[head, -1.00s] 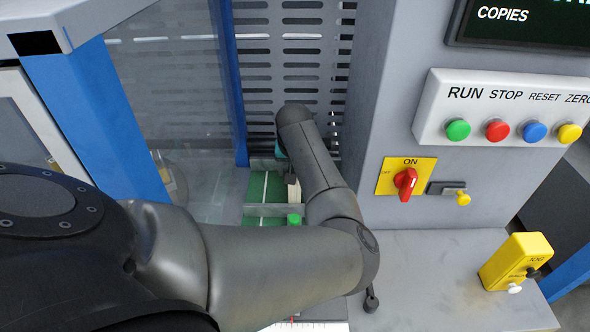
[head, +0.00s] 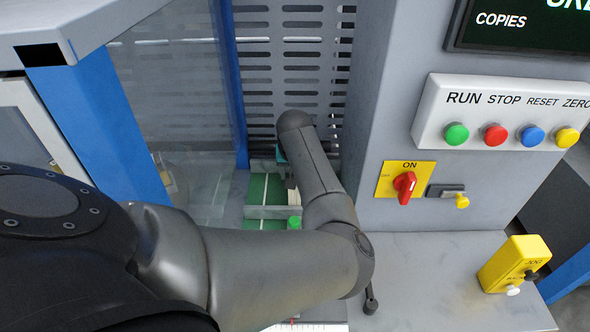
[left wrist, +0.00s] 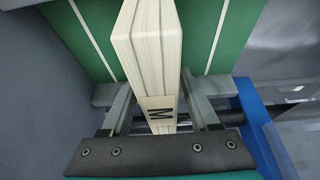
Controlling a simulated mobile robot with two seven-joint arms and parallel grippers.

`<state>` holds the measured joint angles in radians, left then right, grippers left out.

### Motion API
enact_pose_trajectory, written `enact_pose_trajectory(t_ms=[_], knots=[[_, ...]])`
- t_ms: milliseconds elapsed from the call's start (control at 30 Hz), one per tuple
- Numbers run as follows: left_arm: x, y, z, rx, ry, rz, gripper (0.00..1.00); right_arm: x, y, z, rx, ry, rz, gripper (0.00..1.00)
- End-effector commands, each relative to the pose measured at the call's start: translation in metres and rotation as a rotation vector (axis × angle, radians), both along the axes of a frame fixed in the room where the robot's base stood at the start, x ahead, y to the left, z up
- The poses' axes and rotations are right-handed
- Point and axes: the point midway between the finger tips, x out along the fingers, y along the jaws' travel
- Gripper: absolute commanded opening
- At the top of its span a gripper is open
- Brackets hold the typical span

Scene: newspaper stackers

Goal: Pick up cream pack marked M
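The cream pack marked M (left wrist: 152,60) shows in the left wrist view as a tall, pale, layered block with a black M on its lower part. My left gripper (left wrist: 158,85) has one finger on each side of it, with the fingertips close against its sides, and looks shut on it. The pack's lower end is hidden by the gripper's dark body. In the head view my left forearm reaches down to the green-floored bay and hides most of the gripper and pack. My right gripper is not in view.
The green floor (head: 266,187) with white lines lies below, near a grey slotted wall (head: 290,70) and a blue post (head: 232,80). A control panel (head: 497,113), red switch (head: 404,185) and yellow box (head: 514,264) are at right.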

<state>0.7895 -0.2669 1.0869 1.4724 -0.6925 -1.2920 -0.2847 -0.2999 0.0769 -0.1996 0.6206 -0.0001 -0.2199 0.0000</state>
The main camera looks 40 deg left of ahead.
Motion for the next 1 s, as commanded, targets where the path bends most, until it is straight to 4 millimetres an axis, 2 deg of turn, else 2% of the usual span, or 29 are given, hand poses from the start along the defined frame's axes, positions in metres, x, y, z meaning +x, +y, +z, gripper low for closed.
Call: enact_pose_trajectory(t_ms=[67,500,1000], knots=[[-0.0001,0.0002,0.0,0.0,0.0,0.0,0.51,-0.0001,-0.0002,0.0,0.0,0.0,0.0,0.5],[-0.0001,0.0002,0.0001,0.0,0.0,0.0,0.02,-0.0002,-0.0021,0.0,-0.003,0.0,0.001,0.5],[0.0006,0.0007,0.0012,0.002,-0.003,0.001,0.0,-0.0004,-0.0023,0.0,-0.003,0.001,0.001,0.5]])
